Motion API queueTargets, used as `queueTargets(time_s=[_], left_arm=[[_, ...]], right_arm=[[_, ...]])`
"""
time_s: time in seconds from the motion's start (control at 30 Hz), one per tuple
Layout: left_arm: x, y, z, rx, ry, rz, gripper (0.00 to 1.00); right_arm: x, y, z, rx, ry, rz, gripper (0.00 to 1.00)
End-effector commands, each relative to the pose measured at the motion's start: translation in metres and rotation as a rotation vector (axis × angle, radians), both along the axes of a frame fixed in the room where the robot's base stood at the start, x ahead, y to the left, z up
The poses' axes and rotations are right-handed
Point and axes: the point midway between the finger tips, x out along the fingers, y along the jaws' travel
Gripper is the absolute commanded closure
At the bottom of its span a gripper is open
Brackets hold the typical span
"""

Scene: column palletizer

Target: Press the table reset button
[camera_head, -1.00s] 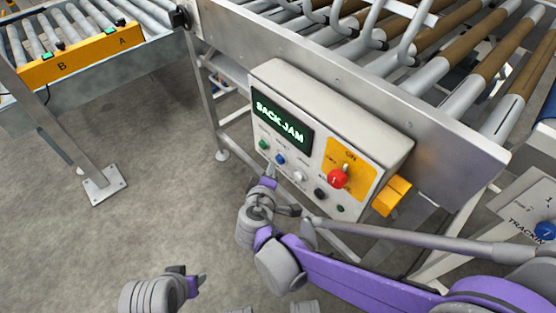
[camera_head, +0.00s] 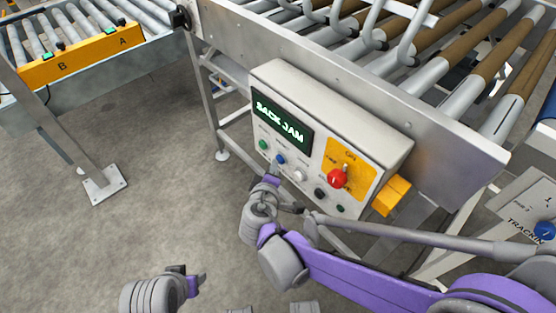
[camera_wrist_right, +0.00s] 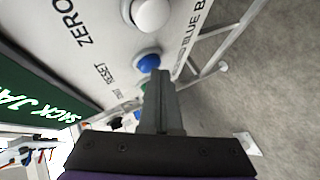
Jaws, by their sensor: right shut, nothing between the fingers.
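The control box (camera_head: 335,120) hangs on the conveyor's side, with a green-lit display (camera_head: 281,120) reading "SACK JAM". Under the display sit a green button (camera_head: 263,145), a blue button (camera_head: 280,159) and a white button (camera_head: 299,175). In the right wrist view the blue button (camera_wrist_right: 148,62) has "RESET" printed beside it. My right gripper (camera_head: 271,180) is shut and empty, just below the blue button. In the wrist view its fingertips (camera_wrist_right: 160,76) overlap the blue button's lower edge; contact cannot be told. My left gripper (camera_head: 193,282) is low at left, away from the box.
A red knob (camera_head: 337,179) on a yellow plate, black buttons (camera_head: 320,193) and a yellow block (camera_head: 392,196) are at the box's right. Roller conveyors (camera_head: 455,100) stand behind. A metal post with a foot plate (camera_head: 104,183) stands left. The floor between is clear.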

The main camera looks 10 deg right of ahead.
Motion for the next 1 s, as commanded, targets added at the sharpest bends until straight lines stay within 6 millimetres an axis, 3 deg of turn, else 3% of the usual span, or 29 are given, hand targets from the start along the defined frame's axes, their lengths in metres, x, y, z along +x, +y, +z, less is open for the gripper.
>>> queueTargets(time_s=[0.67,1.0], left_arm=[[0.000,0.000,0.001,0.000,0.000,0.000,0.50],[0.000,0.000,0.004,0.000,-0.001,0.000,0.50]], right_arm=[[0.003,-0.004,0.000,-0.001,0.000,-0.001,1.00],[-0.006,0.009,0.000,-0.001,0.000,0.001,1.00]])
